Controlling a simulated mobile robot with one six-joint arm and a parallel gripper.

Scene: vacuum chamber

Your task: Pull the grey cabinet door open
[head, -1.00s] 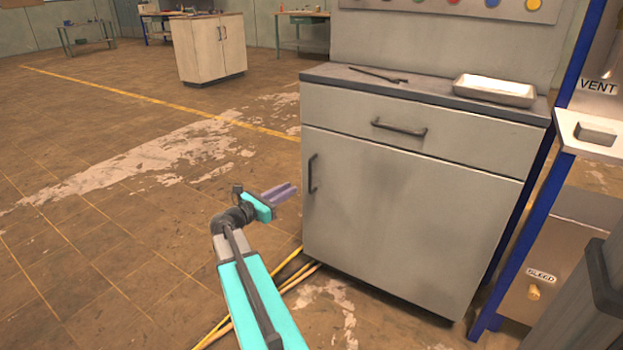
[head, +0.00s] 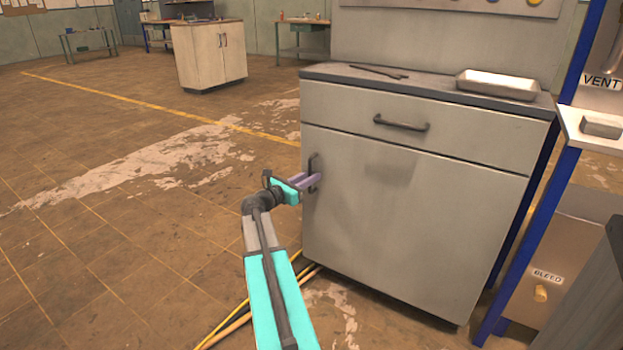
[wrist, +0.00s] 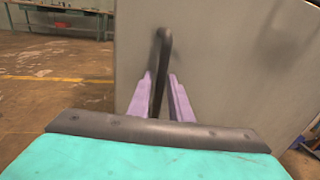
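The grey cabinet door (head: 400,230) is closed, flush with the cabinet front below the drawer. Its dark upright bar handle (head: 312,163) is near the door's left edge. My gripper (head: 316,180) is at the handle, its purple fingers reaching to it from the left. In the wrist view the handle (wrist: 161,50) stands between the two fingers (wrist: 160,88), closer to the left one. A gap shows on the right side, so the fingers are around the handle but not closed on it. The door (wrist: 225,60) fills the background there.
A drawer with its own handle (head: 401,123) is above the door. A metal tray (head: 500,85) and a dark tool (head: 378,71) lie on top. A blue-framed rack (head: 530,230) stands close on the right. Yellow cables (head: 240,318) cross the floor; the floor left is clear.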

